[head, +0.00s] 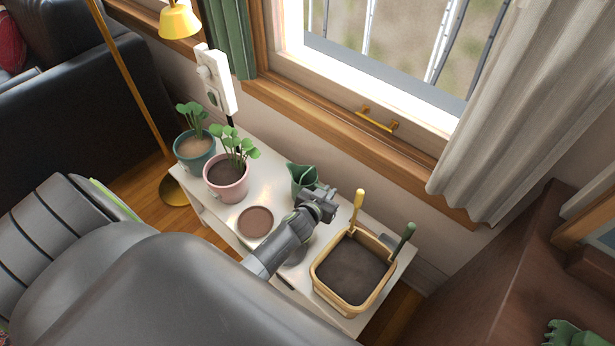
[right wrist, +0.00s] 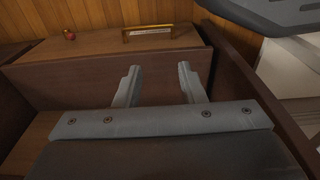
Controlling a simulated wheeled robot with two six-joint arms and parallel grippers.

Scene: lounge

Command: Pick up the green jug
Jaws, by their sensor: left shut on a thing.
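The green jug (head: 301,177) stands on the white table near its window side, in the head view. My left gripper (head: 318,200) reaches in from the left and is shut on the jug, at the side nearer the wooden planter. The gripper and wrist hide the jug's lower right part. I cannot tell whether the jug touches the table. My right gripper (right wrist: 158,88) shows in the right wrist view, its two fingers spread apart with nothing between them, in front of brown wooden furniture.
The window sill and curtain (head: 500,120) are behind. A yellow lamp (head: 179,20) stands left.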

